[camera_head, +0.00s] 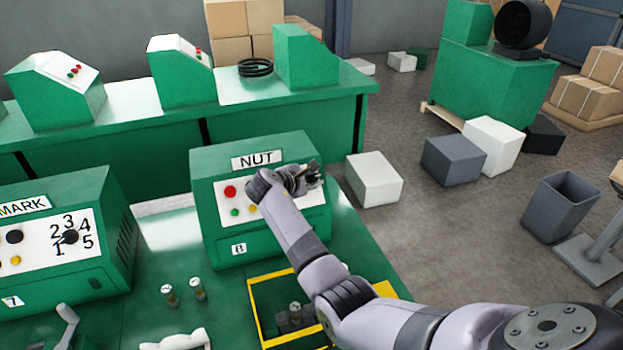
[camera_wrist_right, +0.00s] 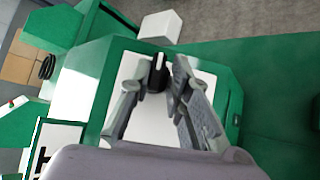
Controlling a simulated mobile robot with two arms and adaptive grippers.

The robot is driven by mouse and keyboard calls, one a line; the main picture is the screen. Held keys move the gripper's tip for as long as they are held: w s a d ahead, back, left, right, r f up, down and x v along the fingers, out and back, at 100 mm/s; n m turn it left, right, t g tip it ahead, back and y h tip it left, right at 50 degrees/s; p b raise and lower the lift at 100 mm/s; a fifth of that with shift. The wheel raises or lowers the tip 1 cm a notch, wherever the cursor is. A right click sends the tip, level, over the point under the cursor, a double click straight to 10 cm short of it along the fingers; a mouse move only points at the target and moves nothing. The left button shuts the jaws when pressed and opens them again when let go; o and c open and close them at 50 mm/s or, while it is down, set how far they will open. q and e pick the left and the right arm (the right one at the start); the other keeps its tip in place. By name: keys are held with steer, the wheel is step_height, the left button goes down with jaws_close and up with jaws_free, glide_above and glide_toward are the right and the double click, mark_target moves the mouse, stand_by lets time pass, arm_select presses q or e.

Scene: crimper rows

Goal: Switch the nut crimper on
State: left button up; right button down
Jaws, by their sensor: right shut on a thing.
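The nut crimper (camera_head: 222,165) is a green box labelled NUT on the green bench, with a white panel carrying a red button (camera_head: 230,191), a green button (camera_head: 235,212) and a yellow one (camera_head: 253,209). My right gripper (camera_head: 308,178) is at the right part of this panel and hides much of it. In the right wrist view, my right gripper (camera_wrist_right: 158,82) has its fingers on either side of a black knob (camera_wrist_right: 157,74) on the white panel and is shut on it. My left gripper is not in view.
The MARK machine (camera_head: 110,230) stands to the left, with a numbered dial. A yellow-edged tray (camera_head: 258,318) holding small cylinders lies in front of the nut crimper, below my right arm. Two small cylinders (camera_head: 183,291) stand on the bench to its left.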

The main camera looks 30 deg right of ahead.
steer(key=shift+w+d+r+m, duration=0.1)
steer(key=shift+w+r+m, duration=0.1)
steer(key=shift+r+m, duration=0.35)
steer(key=c, duration=1.8)
jaws_free()
steer(key=shift+o, duration=0.8)
steer(key=shift+g, duration=0.3)
steer(key=shift+f, duration=0.25)
steer(key=shift+s, duration=0.1)
steer(key=shift+s+a, duration=0.1)
steer(key=shift+a, duration=0.2)
steer(key=v, duration=1.1)
steer(key=shift+r, duration=0.35)
steer(key=shift+f, duration=0.1)
